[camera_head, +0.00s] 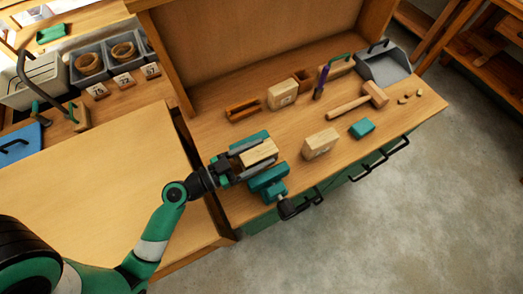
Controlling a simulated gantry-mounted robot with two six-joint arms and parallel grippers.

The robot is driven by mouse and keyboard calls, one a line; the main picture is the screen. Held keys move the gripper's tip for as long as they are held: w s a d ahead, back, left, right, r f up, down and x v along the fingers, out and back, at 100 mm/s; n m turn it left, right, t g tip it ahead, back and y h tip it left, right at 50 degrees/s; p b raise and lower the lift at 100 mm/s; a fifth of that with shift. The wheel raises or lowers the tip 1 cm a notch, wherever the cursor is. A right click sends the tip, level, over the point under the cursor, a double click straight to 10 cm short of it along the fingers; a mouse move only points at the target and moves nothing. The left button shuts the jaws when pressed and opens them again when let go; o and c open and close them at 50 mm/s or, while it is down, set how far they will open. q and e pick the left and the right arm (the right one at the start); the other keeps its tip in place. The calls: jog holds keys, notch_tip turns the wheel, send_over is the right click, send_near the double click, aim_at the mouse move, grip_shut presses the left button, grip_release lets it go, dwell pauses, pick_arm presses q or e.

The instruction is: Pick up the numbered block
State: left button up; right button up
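An upright pale wooden block (281,95) with a small dark mark on its face stands at the back of the bench; the mark is too small to read. Another pale block (320,144) stands nearer the front, with no clear number. A third pale block (260,152) lies between the jaws of a teal vise (268,181). My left gripper (240,163) reaches in from the left at the vise, its fingers close to this third block. I cannot tell whether they touch or grip it. My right gripper is not in view.
A wooden mallet (358,101), a teal block (362,128) and a grey dustpan-like tray (384,66) lie to the right. A slotted wooden piece (242,110) is behind the vise. Bins and number cards (124,80) are at upper left. The left tabletop (90,170) is bare.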

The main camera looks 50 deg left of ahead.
pick_arm(q)
grip_shut()
jog(key=shift+r, duration=0.1)
notch_tip(320, 180, up, 10)
jog(key=p, duration=0.5)
jog(key=shift+d, duration=0.1)
